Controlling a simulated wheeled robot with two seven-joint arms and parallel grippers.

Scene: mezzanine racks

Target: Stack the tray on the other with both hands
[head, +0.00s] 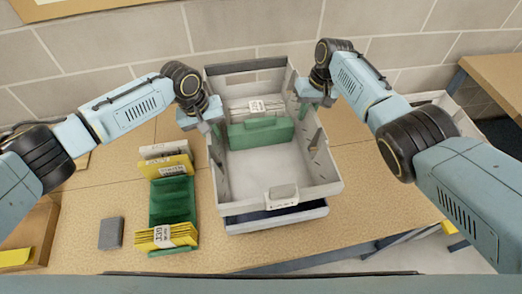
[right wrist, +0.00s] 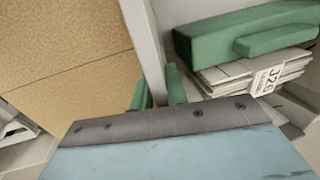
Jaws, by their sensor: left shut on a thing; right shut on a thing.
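A light grey tray (head: 285,187) sits in the middle of the head view, with a green block (head: 262,134) and labelled packets (head: 255,107) inside. My left gripper (head: 212,122) is shut on its left wall. My right gripper (head: 306,100) is shut on its right wall; in the right wrist view its green fingertips (right wrist: 160,95) straddle the tray wall (right wrist: 147,40). The other tray (head: 275,221) lies below, mostly hidden, its front rim and dark inside showing. I cannot tell whether the two trays touch.
To the left on the bench (head: 110,255) stands a green holder (head: 172,202) with yellow card packs (head: 168,236). A grey block (head: 111,233) and a wooden box (head: 32,235) are further left. A brick wall (head: 110,50) closes the back. Another light bin edge shows at right, behind my arm.

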